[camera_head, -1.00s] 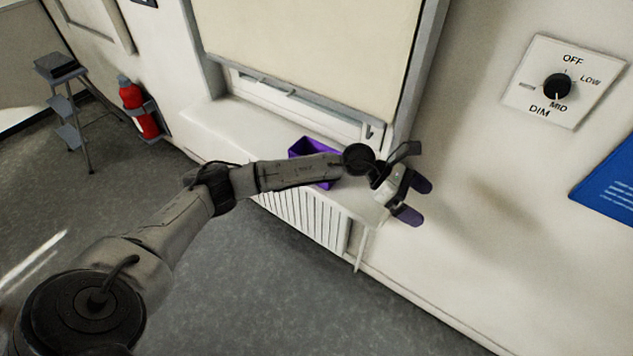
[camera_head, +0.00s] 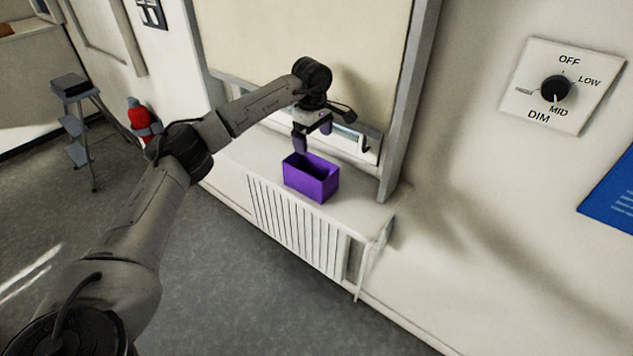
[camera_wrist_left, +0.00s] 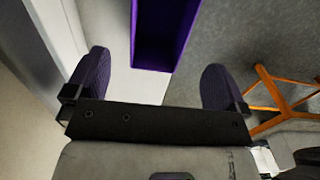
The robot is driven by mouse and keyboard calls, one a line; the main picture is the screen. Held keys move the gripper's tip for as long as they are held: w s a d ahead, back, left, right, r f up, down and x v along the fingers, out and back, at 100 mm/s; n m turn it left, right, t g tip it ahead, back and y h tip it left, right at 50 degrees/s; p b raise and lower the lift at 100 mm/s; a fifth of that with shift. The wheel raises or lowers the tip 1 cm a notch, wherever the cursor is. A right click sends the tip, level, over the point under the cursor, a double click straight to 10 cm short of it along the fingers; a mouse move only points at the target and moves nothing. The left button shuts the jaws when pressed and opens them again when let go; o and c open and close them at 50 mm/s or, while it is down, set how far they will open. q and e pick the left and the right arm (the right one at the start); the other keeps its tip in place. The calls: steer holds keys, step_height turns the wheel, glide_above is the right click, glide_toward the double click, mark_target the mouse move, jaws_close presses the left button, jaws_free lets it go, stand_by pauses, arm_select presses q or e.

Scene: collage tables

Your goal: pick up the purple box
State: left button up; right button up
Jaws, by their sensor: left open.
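The purple box (camera_head: 318,184) is an open-topped box on the white window ledge above the radiator. My left gripper (camera_head: 313,137) is above the box near its back edge, fingers pointing down, open and empty. In the left wrist view the purple box (camera_wrist_left: 187,40) shows at the top, between the two dark purple fingertips of my left gripper (camera_wrist_left: 158,85) but farther out than they are. Part of the box is cut off by that view's upper edge. My right gripper is in neither view.
The white ledge (camera_head: 362,208) is otherwise clear around the box. A window with a cream blind stands behind it. A red extinguisher (camera_head: 139,116) and a grey step stool (camera_head: 75,100) are at the left. An orange wooden frame (camera_wrist_left: 285,95) shows in the wrist view.

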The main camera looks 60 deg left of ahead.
mark_target(310, 173)
arm_select(q)
steer(key=f, duration=0.2)
steer(key=f+b, duration=0.1)
steer(key=f, duration=0.2)
steer(key=f+b, duration=0.1)
steer(key=f, duration=0.2)
steer(key=shift+s+a+f, duration=0.1)
steer(key=shift+s+a, duration=0.15)
steer(key=shift+a, duration=0.05)
steer(key=shift+a+f+b, duration=0.2)
steer(key=shift+f+b, duration=0.7)
steer(key=shift+f, duration=1.7)
steer(key=c, duration=0.6)
steer(key=shift+r, duration=0.1)
steer(key=shift+c, duration=0.2)
